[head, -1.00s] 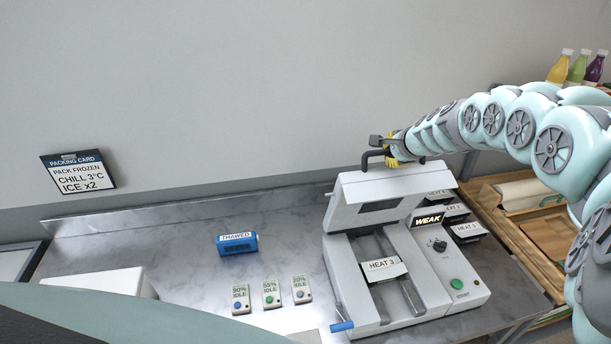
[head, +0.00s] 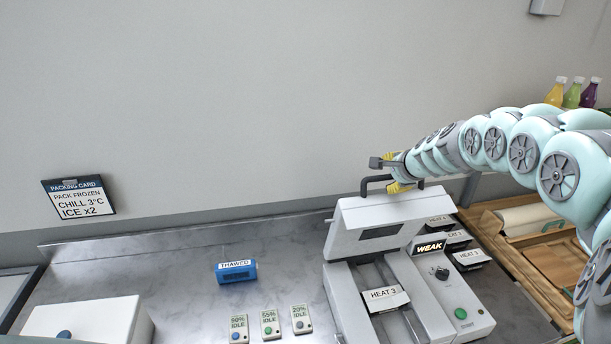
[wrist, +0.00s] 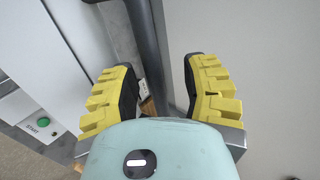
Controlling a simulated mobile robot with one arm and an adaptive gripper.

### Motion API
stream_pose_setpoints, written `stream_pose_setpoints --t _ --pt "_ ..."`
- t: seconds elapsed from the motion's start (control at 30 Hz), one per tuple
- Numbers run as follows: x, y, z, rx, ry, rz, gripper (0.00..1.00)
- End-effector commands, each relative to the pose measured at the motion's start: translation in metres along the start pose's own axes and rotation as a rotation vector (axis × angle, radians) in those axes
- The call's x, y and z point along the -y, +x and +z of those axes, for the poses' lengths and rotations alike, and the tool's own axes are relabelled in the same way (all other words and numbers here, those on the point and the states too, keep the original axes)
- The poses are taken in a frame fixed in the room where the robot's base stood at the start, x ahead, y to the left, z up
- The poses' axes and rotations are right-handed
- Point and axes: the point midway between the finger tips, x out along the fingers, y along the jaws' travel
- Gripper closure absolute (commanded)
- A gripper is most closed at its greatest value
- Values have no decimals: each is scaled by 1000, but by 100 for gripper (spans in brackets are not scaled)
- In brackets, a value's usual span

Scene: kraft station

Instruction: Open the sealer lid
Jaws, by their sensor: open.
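The sealer (head: 410,290) stands on the counter at the right of the head view. A dark handle (head: 372,179) sticks up from the lid's top edge. My gripper (head: 395,172) is beside the handle, its yellow fingers spread apart. In the wrist view my gripper (wrist: 160,75) is open, with nothing clearly held between the fingers. Whether a finger touches the handle cannot be told.
A WEAK sign (head: 429,247) and a green START button (head: 461,313) are on the sealer's right side. A blue THAWED block (head: 238,274) and several small IDLE units (head: 270,326) are to the left. Wooden shelving (head: 545,255) stands at the right.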

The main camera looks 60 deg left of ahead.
Motion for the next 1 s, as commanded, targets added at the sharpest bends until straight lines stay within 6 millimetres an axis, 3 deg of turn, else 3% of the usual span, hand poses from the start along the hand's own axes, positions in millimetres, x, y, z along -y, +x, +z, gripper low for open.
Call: stream_pose_setpoints --t 0.5,1.0 --pt "55 -50 -3 -4 -2 -5 54" --pt "65 -60 -2 -4 1 0 54"
